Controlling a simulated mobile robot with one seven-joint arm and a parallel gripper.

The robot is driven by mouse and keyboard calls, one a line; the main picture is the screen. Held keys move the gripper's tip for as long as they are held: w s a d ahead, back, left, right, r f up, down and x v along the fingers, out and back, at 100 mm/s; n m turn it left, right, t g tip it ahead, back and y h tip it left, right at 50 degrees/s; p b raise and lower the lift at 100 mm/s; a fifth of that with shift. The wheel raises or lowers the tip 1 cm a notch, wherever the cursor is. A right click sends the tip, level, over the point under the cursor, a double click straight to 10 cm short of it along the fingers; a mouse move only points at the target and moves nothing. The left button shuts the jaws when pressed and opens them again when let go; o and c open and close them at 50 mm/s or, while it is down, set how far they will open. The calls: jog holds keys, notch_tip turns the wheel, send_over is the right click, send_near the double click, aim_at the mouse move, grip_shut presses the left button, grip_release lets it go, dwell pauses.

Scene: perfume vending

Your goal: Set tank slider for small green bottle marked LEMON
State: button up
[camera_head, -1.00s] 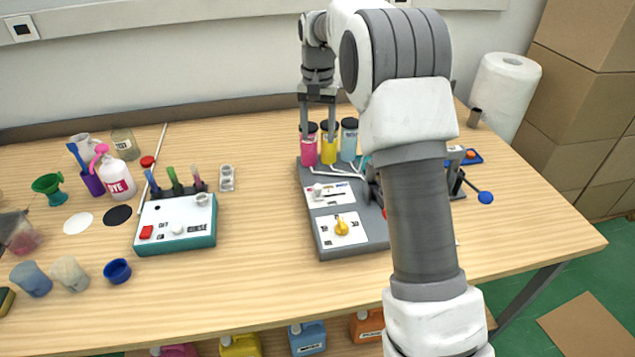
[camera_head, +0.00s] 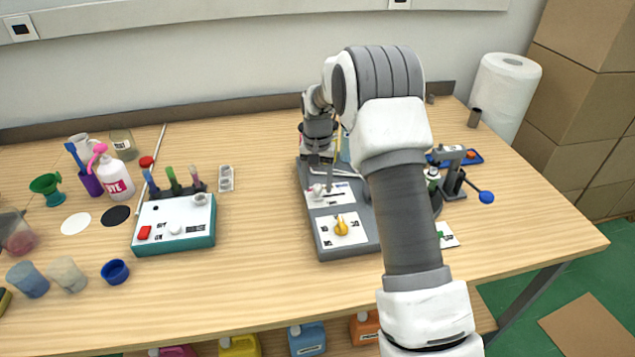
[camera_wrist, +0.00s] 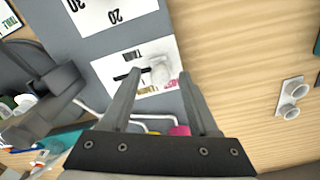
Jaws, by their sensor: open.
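The tank slider is a white knob (camera_head: 317,189) on a dark slot in a white panel of the grey machine (camera_head: 325,246). In the wrist view the slider knob (camera_wrist: 161,70) sits at the right end of its slot, which is the left end in the head view. My gripper (camera_wrist: 160,77) is open, its two fingertips appearing on either side of the knob; contact cannot be told. In the head view my gripper (camera_head: 325,165) is above the panel, partly hidden by my arm. A small green-and-white bottle (camera_head: 433,178) stands right of my arm; its label is unreadable.
A yellow dial (camera_head: 341,228) is on the panel in front of the slider. Coloured tanks behind are mostly hidden by my arm. A lever device with a blue knob (camera_head: 486,197) stands at right.

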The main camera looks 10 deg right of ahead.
grip_shut()
dwell(0.3)
dwell(1.1)
